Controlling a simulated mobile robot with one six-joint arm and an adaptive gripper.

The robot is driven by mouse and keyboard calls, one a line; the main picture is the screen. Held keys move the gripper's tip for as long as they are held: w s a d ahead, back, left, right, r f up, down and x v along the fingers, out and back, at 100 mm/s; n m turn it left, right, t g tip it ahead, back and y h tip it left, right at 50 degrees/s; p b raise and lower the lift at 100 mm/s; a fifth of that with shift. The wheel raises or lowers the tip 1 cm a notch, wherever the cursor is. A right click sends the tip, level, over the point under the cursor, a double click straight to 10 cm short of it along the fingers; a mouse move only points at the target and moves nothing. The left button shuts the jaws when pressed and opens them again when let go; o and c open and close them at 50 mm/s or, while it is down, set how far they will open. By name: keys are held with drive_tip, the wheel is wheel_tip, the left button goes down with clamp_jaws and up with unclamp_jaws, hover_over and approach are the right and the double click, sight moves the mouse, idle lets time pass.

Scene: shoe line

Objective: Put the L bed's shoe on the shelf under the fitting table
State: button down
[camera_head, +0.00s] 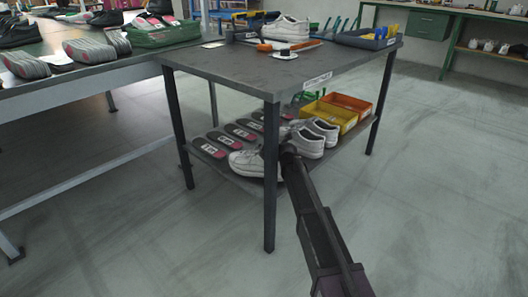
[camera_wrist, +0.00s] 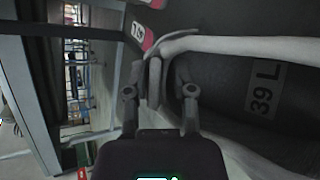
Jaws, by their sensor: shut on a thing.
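The fitting table (camera_head: 230,70) stands in the middle of the head view, with a low shelf (camera_head: 225,176) under its top. My gripper (camera_head: 287,152) reaches in at the shelf's front, just right of the near table leg. It is shut on a white shoe (camera_head: 245,162), partly hidden behind that leg. In the wrist view my gripper (camera_wrist: 166,75) pinches the shoe's white edge (camera_wrist: 240,45), beside a dark surface labelled "39 L". The shoe is at shelf level; I cannot tell whether its sole touches.
A pair of white shoes (camera_head: 314,137) stands on the shelf to the right, by a yellow bin (camera_head: 345,117) and an orange bin (camera_head: 352,102). Several dark insoles (camera_head: 222,142) lie on the shelf's left. White shoes (camera_head: 287,27) and tools sit on the tabletop. Floor in front is clear.

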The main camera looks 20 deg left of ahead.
drive_tip(key=shift+f, duration=0.15)
drive_tip(key=shift+c, duration=1.9)
unclamp_jaws()
drive_tip(key=shift+w, duration=0.2)
